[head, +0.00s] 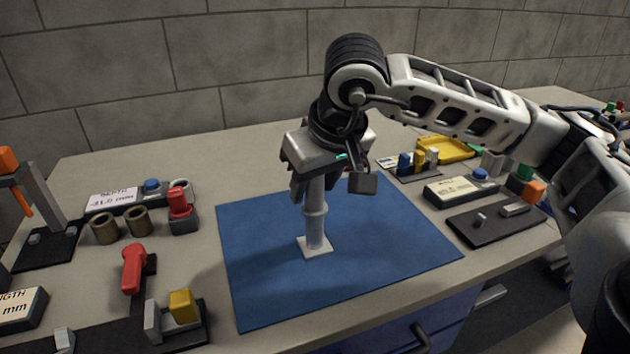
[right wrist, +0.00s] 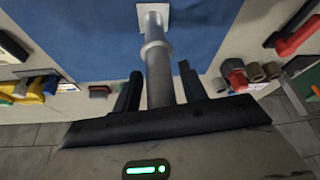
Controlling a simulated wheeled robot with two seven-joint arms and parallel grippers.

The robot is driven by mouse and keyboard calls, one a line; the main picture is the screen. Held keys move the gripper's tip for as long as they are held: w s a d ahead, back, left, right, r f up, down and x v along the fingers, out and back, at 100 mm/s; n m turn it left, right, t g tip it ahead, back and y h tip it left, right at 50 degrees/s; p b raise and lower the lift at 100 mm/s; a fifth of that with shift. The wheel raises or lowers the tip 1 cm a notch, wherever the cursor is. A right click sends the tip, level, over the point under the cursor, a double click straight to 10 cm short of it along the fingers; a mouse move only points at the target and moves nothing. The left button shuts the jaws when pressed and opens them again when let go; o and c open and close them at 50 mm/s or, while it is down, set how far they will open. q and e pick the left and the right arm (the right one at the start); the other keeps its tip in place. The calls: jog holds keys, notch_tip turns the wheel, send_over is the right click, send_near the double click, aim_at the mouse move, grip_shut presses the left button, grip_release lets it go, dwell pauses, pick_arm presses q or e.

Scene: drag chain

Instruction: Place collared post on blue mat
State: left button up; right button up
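The collared post (head: 315,228), a pale grey rod with a ring collar and a square white base plate, stands upright on the blue mat (head: 255,285). Its base appears to rest flat on the mat, near the middle. My right gripper (head: 333,187) is above the mat with its fingers on either side of the post's upper part. In the right wrist view the post (right wrist: 158,75) runs between the two fingers (right wrist: 160,85), with a visible gap on each side, so the gripper is open. The post's top is hidden by the gripper. My left gripper is not in view.
Left of the mat are a red-handled clamp (head: 133,270), brown rings (head: 137,221) and a depth label (head: 111,199). Right of it are a dark plate (head: 497,222), a meter box (head: 461,190) and a yellow tray (head: 447,150). The mat around the post is clear.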

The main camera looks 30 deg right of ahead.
jog(key=shift+r+p, duration=0.35)
jog(key=shift+r, duration=0.1)
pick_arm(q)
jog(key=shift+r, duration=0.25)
pick_arm(e)
jog(key=v, duration=1.1)
jog(key=shift+s+r, duration=0.15)
jog(key=shift+r, duration=0.15)
